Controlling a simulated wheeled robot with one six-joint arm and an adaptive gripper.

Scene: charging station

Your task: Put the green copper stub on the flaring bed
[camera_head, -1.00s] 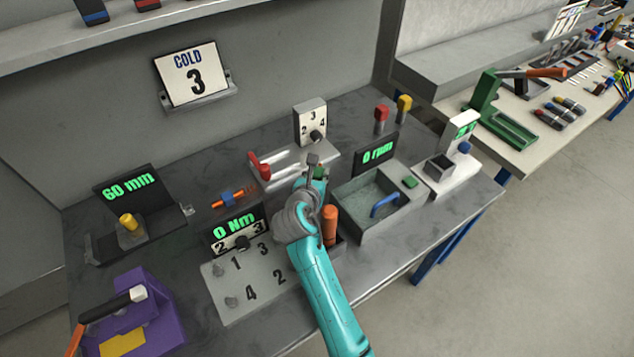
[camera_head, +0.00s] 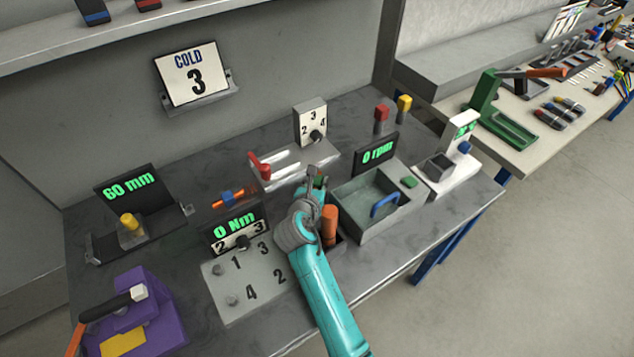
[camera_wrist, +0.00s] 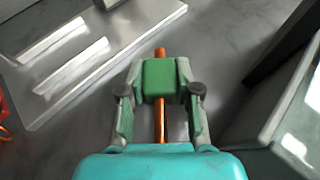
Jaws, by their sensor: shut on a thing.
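The green copper stub (camera_wrist: 159,80), an orange copper rod with a green sleeve, is in my gripper (camera_wrist: 159,90) in the wrist view. The fingers are shut on the green sleeve from both sides. In the head view my gripper shows small above the bench, mostly hidden by my arm. A grey plate with pale bars (camera_head: 292,168) and a red lever (camera_head: 259,167) looks like the flaring bed. It lies behind and left of my gripper in the head view, and its bare plate (camera_wrist: 100,85) shows at upper left in the wrist view. The stub is apart from it.
A grey tray with a blue handle (camera_head: 384,204) stands right of my gripper. An orange cylinder (camera_head: 329,226) stands close by my arm. A numbered panel (camera_head: 245,290) lies at front left. A dial box (camera_head: 311,122) stands behind the plate.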

